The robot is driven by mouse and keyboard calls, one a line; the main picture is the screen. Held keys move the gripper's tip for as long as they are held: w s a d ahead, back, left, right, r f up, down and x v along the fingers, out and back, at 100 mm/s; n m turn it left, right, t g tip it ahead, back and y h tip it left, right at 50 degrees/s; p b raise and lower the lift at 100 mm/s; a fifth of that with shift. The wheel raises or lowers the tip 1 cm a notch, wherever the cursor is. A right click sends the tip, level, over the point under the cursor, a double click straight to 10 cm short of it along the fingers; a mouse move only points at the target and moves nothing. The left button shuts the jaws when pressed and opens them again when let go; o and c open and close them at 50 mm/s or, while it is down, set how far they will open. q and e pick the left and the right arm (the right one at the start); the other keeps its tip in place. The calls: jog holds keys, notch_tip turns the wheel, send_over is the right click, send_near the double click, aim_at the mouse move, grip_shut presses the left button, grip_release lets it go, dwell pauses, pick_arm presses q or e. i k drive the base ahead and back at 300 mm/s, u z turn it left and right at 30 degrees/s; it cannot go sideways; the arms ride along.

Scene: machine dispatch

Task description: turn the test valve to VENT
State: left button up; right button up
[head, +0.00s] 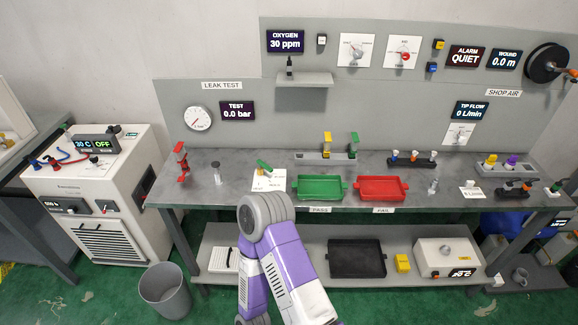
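A small valve with a green handle (264,166) stands at the front of the grey bench, left of the green tray. Its handle is tilted, with one end up and to the left. A white plate (275,184) lies beneath it, and its lettering is too small to read, so I cannot tell which position the handle is at. The leak test gauge (197,118) is on the wall panel, and the test display (237,111) reads 0.0 bar. A purple and grey arm of mine rises in front of the bench, close to the plate's lower edge. Neither gripper shows.
A red clamp-like fixture (181,161) and a small grey-topped post (217,172) stand left of the valve. The green tray (319,199) and red tray (382,200) lie to its right, empty. A shelf (216,234) runs below. A bin (166,292) is on the floor.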

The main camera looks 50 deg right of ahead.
aim_at(261, 164)
jog(key=z, duration=1)
jog(key=i, duration=0.25)
jog(key=z, duration=0.05)
